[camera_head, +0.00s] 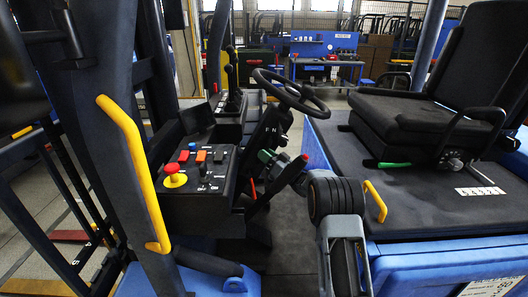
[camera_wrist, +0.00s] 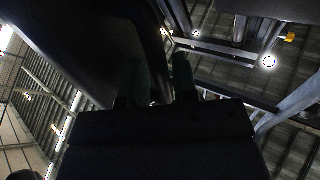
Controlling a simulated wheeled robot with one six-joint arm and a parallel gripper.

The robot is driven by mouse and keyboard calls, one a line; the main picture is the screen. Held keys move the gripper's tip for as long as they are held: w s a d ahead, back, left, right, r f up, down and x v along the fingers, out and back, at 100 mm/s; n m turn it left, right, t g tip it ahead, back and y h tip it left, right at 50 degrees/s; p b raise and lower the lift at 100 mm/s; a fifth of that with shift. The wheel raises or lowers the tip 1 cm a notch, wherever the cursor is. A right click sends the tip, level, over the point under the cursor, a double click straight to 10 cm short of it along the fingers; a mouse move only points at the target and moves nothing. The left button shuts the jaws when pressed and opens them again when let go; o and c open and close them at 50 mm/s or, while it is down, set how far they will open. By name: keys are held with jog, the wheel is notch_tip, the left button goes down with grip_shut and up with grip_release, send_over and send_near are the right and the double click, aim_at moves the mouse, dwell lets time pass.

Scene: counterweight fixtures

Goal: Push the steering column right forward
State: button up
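The dark steering column (camera_head: 266,136), marked "F N", rises at a tilt in the middle of the head view. It carries a black steering wheel (camera_head: 291,91). My gripper (camera_head: 270,157) is close against the lower right side of the column, with its greenish fingertips toward it. I cannot tell whether they touch. In the wrist view, the two fingers of my gripper (camera_wrist: 160,78) stand apart, with no object clearly held between them. A large dark surface fills the upper left of that view, close to the left finger; I cannot tell which part it is.
A control panel (camera_head: 200,172) with a red stop button (camera_head: 174,168) and switches is left of the column. A black seat (camera_head: 425,112) is on the right. A yellow handrail (camera_head: 136,172) stands at the left. Dark floor (camera_head: 290,235) shows below the column.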

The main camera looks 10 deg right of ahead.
jog(key=shift+w+a+r, duration=0.15)
jog(key=shift+w+a, duration=0.2)
jog(key=shift+w, duration=0.05)
grip_shut()
